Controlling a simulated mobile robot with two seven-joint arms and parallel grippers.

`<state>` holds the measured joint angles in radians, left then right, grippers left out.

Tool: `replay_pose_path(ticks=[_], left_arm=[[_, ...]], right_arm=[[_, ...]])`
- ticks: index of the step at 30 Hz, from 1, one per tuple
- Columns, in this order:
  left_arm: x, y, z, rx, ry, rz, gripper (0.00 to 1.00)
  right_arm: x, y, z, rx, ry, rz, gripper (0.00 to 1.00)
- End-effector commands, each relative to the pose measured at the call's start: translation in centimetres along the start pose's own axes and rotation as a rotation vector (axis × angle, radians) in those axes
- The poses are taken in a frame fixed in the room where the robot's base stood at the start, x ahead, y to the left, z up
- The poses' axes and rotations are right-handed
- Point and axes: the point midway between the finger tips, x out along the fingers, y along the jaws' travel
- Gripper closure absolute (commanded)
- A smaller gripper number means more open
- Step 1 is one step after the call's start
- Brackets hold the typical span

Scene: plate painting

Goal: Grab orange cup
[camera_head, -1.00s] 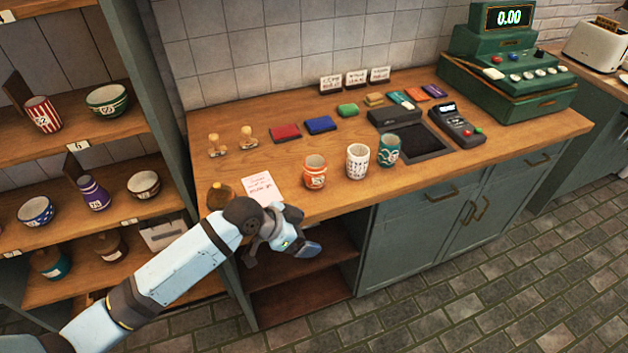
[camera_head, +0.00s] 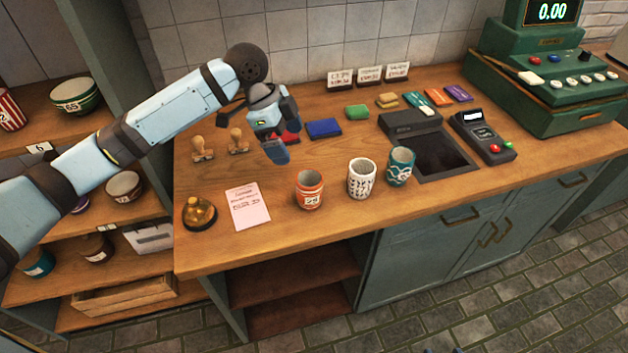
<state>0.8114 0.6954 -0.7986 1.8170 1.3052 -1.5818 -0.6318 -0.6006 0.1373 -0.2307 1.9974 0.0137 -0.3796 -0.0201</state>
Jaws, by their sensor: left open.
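The orange cup (camera_head: 309,193), with white bands and a number label, stands upright on the wooden counter (camera_head: 330,238), near its front edge. A white patterned cup (camera_head: 361,180) and a teal cup (camera_head: 400,167) stand in a row to its right. My left gripper (camera_head: 275,150) is open above the counter, behind and to the left of the orange cup, with its fingers pointing down and apart from the cup. It partly hides a red ink pad (camera_head: 290,138). My right gripper is not in view.
A bell (camera_head: 199,213) and a pink paper (camera_head: 247,206) lie left of the orange cup. Two wooden stamps (camera_head: 237,142), a blue pad (camera_head: 324,128) and a card terminal (camera_head: 483,138) are farther back. Shelves with cups stand at the left, a green cash register (camera_head: 550,90) at the right.

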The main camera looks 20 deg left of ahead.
Motion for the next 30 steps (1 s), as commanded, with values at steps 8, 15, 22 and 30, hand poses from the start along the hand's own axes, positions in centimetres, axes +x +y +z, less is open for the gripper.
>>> replay_pose_path(ticks=[8,15,22,30], left_arm=[[5.5,0.1,-0.1,-0.002,0.0,0.003,0.06],[7.6,0.1,-0.1,-0.001,0.0,0.001,0.06],[9.6,0.6,-0.6,-0.001,0.001,0.002,0.06],[12.8,0.8,-0.7,-0.001,0.0,-0.001,0.06]], right_arm=[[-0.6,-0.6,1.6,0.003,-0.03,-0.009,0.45],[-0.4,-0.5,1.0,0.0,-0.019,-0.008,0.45],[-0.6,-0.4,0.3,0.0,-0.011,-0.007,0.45],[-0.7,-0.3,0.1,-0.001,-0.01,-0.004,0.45]])
